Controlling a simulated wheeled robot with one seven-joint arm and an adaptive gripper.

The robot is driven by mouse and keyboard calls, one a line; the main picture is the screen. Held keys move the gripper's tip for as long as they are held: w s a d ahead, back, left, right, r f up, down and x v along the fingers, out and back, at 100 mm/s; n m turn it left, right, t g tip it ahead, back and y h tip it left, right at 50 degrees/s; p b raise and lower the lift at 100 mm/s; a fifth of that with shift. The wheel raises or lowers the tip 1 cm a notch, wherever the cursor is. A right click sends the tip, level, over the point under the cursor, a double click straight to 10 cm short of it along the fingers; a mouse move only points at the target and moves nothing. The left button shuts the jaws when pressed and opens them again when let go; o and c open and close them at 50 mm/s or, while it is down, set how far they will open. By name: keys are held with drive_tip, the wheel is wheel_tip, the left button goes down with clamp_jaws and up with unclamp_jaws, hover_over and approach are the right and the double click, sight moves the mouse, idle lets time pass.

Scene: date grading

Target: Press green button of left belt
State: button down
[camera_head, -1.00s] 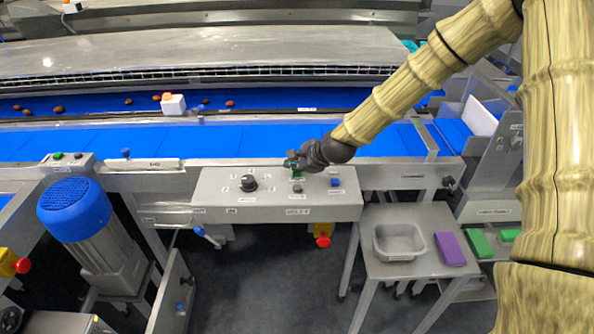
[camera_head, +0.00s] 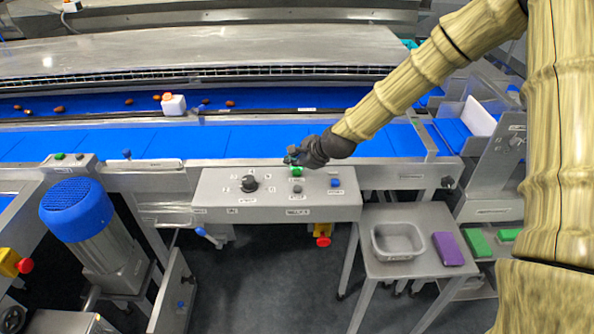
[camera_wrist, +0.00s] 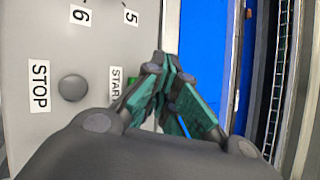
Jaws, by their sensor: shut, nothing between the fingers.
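A grey control panel (camera_head: 222,209) stands in front of the blue belt. Its green button (camera_head: 296,171) lies just below my gripper (camera_head: 291,156) in the head view. My gripper is shut and empty. In the wrist view my gripper's teal-padded fingers (camera_wrist: 165,66) are together beside the START label (camera_wrist: 115,84). The fingers look apart from the button in the head view, but I cannot tell the exact gap. The label under the panel's buttons is too small to read surely.
The panel also has a black knob (camera_head: 249,183), a grey button (camera_head: 296,189) and a blue button (camera_head: 335,183). A red emergency stop (camera_head: 323,241) hangs below it. Another small box with a green button (camera_head: 59,156) is at the left. A side table (camera_head: 408,270) stands right.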

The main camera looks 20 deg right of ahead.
sight(294, 172)
drive_tip(key=shift+r+p, duration=1.6)
drive_tip(key=shift+r, duration=0.95)
drive_tip(key=shift+f, duration=0.1)
